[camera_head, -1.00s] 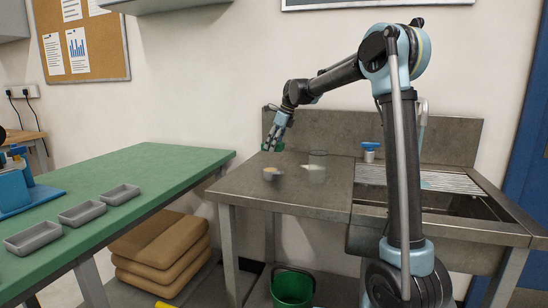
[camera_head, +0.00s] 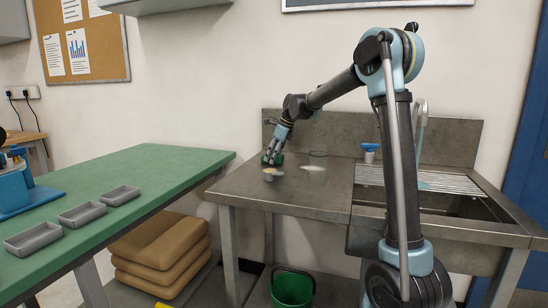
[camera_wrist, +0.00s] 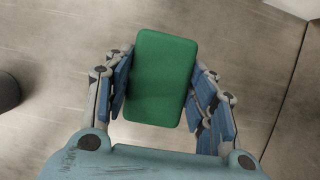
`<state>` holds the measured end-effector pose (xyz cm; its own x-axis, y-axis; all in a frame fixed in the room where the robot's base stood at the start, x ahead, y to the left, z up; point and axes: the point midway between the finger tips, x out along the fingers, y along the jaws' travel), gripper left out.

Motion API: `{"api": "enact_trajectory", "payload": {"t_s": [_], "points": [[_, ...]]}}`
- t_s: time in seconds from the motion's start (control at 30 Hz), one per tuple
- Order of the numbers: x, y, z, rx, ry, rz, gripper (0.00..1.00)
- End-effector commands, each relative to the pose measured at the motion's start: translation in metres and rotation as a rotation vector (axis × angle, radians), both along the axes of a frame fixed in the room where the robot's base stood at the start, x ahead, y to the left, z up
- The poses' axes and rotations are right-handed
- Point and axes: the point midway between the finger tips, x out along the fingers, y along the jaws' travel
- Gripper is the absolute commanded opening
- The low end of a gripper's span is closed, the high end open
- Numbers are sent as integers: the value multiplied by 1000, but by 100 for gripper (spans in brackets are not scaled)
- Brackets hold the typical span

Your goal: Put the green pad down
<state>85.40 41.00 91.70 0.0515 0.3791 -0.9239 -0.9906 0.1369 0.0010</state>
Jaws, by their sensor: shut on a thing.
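The green pad (camera_wrist: 160,78) is a rounded green block between the blue fingers of my gripper (camera_wrist: 163,90) in the wrist view. The fingers touch or nearly touch its left and right sides. In the head view my gripper (camera_head: 272,158) points down at the left back part of the grey metal sink counter (camera_head: 240,185). The pad shows there as a small dark green patch (camera_head: 279,160) at the fingertips. It is low, close to the counter top; I cannot tell whether it touches it.
A small bowl (camera_head: 269,175) stands just in front of my gripper. A pale flat thing (camera_head: 313,168) and a clear glass (camera_head: 318,155) are to the right. The sink basin (camera_head: 460,207) lies further right. The green table (camera_head: 130,175) holds grey trays (camera_head: 82,213).

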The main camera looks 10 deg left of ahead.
Motion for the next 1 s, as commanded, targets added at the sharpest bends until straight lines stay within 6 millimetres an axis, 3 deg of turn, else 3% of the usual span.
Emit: {"api": "enact_trajectory", "payload": {"t_s": [0.23, 0.27, 0.33, 0.77, 1.0], "points": [[1, -2, -6, 0, 1, -2, 29], [1, -2, -6, -1, 1, -2, 58], [1, -2, -6, -1, 1, -2, 71], [1, -2, -4, 0, 0, -2, 71], [0, -9, 20, 0, 0, -2, 71]]}}
